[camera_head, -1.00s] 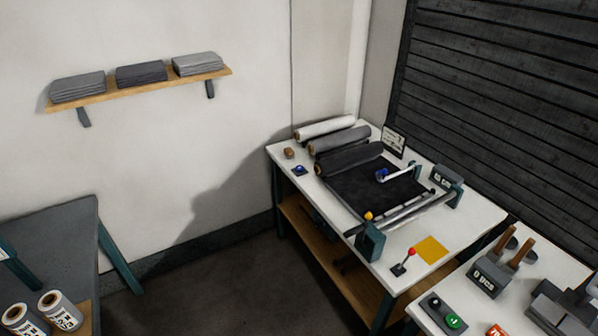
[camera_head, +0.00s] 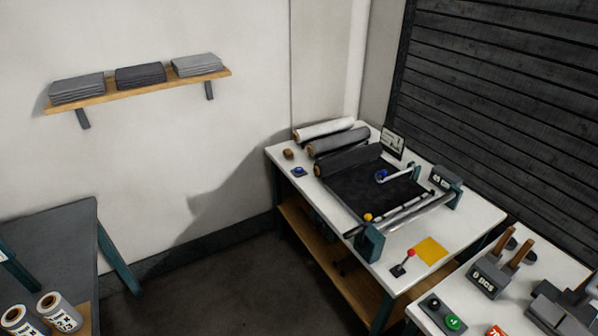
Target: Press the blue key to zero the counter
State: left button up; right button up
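A small blue key (camera_head: 298,171) on a dark square base sits near the left edge of the white worktable (camera_head: 470,213), in front of a small brown object. A dark box with a small display (camera_head: 445,178) stands at the right of the machine; its digits are too small to read surely. A blue knob (camera_head: 381,175) tops a pale crank arm on the machine. Neither of my grippers is in view.
Grey rolls (camera_head: 345,160) lie at the back of the worktable, with dark sheet (camera_head: 370,190) before them. A red-knobbed lever (camera_head: 410,253) and yellow square (camera_head: 430,250) are in front. A green button (camera_head: 453,322) is on the near table. Open floor (camera_head: 220,285) lies left.

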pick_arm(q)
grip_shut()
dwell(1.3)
